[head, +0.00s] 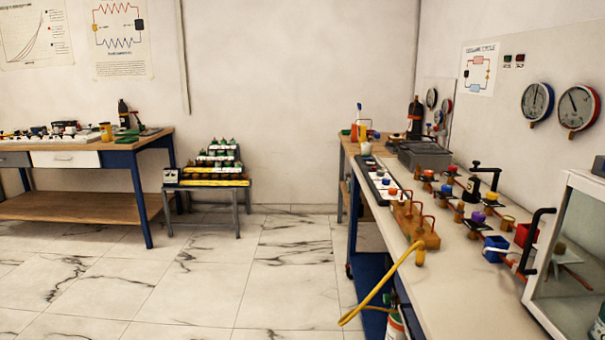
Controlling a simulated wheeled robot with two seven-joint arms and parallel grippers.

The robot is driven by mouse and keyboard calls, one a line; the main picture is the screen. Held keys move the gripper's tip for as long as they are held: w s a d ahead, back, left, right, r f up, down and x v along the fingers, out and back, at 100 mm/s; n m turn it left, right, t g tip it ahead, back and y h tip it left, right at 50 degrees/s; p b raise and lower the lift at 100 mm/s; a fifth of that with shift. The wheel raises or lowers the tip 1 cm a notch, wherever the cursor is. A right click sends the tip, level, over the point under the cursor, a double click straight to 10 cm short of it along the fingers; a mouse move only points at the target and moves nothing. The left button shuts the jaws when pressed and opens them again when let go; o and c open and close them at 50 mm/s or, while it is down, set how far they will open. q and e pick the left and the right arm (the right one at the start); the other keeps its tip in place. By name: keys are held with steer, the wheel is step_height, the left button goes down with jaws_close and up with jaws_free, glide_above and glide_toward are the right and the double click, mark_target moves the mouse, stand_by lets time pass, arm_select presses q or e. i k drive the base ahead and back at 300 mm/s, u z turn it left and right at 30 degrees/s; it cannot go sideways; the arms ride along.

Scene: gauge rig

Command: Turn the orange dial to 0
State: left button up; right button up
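Several small coloured knobs stand on the white-topped bench (470,300) at the right. A yellow-orange knob (490,197) sits on the pipework toward the back of the bench, near the wall. An orange-red knob (393,191) is on the long panel (378,175) at the bench's left edge. I cannot tell which of these is the orange dial, and any scale or pointer is too small to read. Neither of my grippers shows in the head view.
A purple knob (478,217), a blue block (495,248) and a glass-fronted cabinet (575,265) crowd the bench. A yellow hose (385,282) hangs over its left edge. Two round gauges (538,102) (578,108) are on the wall. The marble floor (240,270) left of the bench is clear.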

mark_target(392, 191)
steer(key=u, duration=0.4)
steer(key=i, duration=1.9)
steer(key=z, duration=0.35)
